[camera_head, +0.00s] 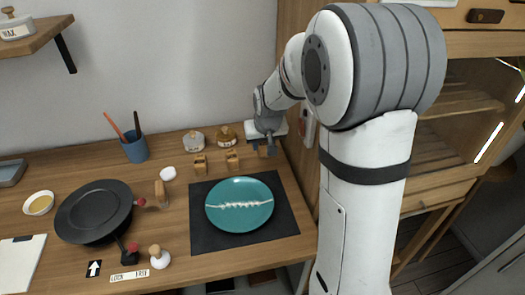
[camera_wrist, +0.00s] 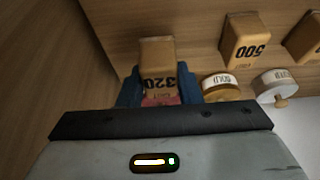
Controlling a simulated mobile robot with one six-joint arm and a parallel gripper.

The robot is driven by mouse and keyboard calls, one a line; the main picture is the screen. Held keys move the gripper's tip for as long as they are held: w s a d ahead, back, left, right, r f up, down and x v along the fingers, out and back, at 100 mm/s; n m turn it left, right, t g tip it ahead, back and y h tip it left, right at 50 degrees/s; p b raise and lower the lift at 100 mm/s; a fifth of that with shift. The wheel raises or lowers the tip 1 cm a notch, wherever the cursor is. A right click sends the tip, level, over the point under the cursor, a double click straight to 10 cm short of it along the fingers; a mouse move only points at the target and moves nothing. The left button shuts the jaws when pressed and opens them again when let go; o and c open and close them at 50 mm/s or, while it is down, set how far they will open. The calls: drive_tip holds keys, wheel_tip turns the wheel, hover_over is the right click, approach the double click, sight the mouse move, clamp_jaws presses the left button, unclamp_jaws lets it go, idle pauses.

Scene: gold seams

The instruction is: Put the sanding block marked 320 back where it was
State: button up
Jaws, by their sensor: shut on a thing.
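The sanding block marked 320 (camera_wrist: 158,68) is a tan wooden block, its number upside down in the wrist view, with a reddish part below the number. My gripper (camera_wrist: 158,92) is shut on it, one blue finger on each side. In the head view my gripper (camera_head: 264,146) is at the back right of the table, and part of the block (camera_head: 266,151) shows below it. I cannot tell if the block touches the table. The block marked 500 (camera_wrist: 245,42) stands apart from it in the wrist view.
Two other wooden blocks (camera_head: 199,165) (camera_head: 232,162) stand left of my gripper. Two lidded jars (camera_head: 193,142) (camera_head: 226,138) stand behind them. A teal plate (camera_head: 239,190) with a pale seam lies on a dark mat (camera_head: 285,222) in front. A wooden panel rises close on the right.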

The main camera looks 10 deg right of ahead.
sight(263, 151)
drive_tip(key=shift+f, duration=1.35)
drive_tip(key=shift+f, duration=0.2)
drive_tip(key=o, duration=0.9)
drive_tip(key=shift+r, duration=0.15)
drive_tip(key=shift+r, duration=0.25)
drive_tip(key=v, duration=1.1)
drive_tip(key=shift+s+r, duration=0.15)
drive_tip(key=shift+r, duration=0.15)
